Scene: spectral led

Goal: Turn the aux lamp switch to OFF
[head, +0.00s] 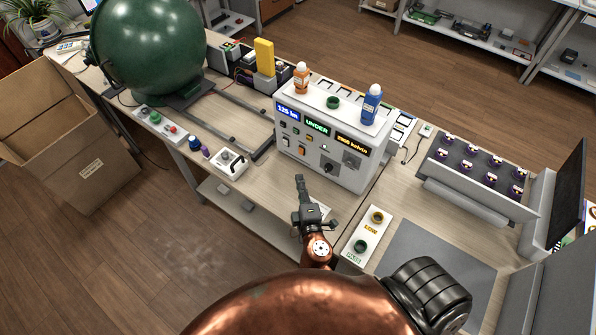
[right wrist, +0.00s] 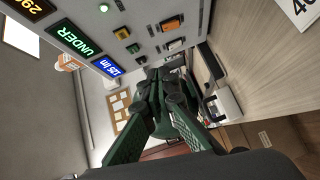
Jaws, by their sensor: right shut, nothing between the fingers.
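The grey instrument box (head: 330,140) stands on the bench with small buttons, rocker switches and a dark rotary knob (head: 327,168) on its front. I cannot read which control is labelled aux lamp. In the right wrist view an orange rocker (right wrist: 172,25) shows on the panel. A separate white box with a black lever (head: 229,163) sits on the bench to the left; a similar box also shows in the right wrist view (right wrist: 223,104). My right gripper (head: 299,181) is shut and empty, in front of the panel's lower part. Contact with a control cannot be told. My left gripper is out of view.
Bottles (head: 371,104) stand on the instrument box. A large green sphere (head: 148,50) is at the back left. A cardboard box (head: 75,150) stands left of the bench.

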